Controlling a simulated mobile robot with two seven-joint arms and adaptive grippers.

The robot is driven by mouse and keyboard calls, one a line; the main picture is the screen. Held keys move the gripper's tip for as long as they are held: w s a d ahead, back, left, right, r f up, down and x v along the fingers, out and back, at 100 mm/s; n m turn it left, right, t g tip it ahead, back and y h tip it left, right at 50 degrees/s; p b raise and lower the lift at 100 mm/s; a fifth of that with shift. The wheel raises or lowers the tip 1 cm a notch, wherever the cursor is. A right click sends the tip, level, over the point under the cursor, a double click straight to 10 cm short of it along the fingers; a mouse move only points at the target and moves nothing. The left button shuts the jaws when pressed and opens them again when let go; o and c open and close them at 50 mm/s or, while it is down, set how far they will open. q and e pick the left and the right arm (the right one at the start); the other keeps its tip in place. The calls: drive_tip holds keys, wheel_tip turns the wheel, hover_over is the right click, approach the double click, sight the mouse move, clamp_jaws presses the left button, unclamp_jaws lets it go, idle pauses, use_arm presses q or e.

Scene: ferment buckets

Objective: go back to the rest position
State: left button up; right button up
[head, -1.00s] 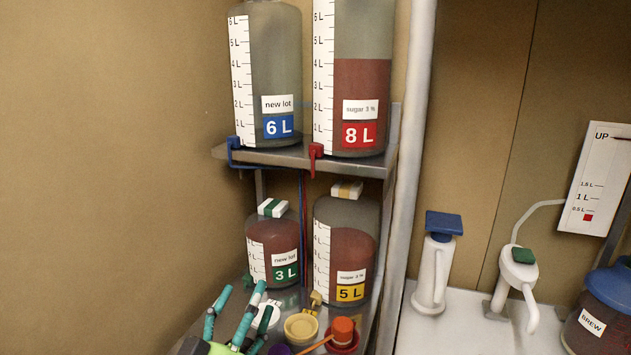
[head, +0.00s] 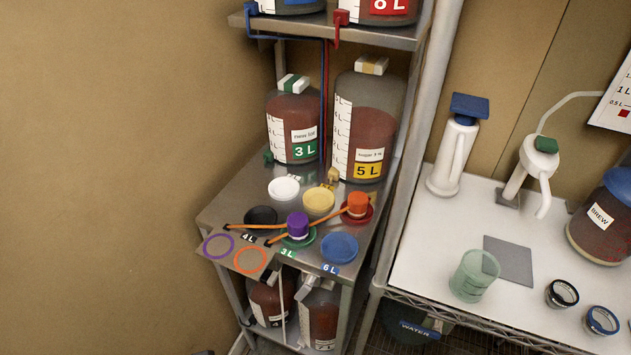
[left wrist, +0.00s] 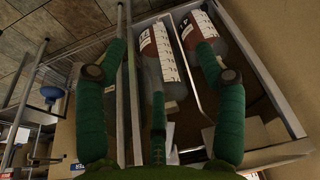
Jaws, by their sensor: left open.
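My left gripper (left wrist: 160,62) shows in the left wrist view with its green-wrapped fingers spread wide. It is open and nothing is between the fingers. Beyond the fingers are two jugs of red liquid, one at the left (left wrist: 160,55) and one at the right (left wrist: 200,35), with white scales, inside a metal frame. I cannot tell whether the fingers touch anything. In the head view my left gripper is out of the picture. My right gripper is in neither current view.
The metal shelf (head: 232,195) holds a 3 L jug (head: 291,122), a 5 L jug (head: 368,130) and several coloured caps. Purple (head: 298,224) and orange (head: 357,205) caps have sticks. A white counter (head: 440,235) with pumps and a green cup (head: 474,276) stands right.

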use_arm(q)
drive_tip(key=s+f+g, duration=0.1)
drive_tip(key=s+f, duration=0.2)
drive_tip(key=f, duration=0.8)
drive_tip(key=s+f, duration=0.2)
drive_tip(key=f, duration=0.8)
drive_tip(key=s+a+f+g, duration=0.1)
drive_tip(key=s+a+f, duration=0.2)
drive_tip(key=s+f, duration=0.7)
drive_tip(key=s, duration=0.3)
drive_tip(key=shift+s+f, duration=0.3)
drive_tip(key=shift+s, duration=0.05)
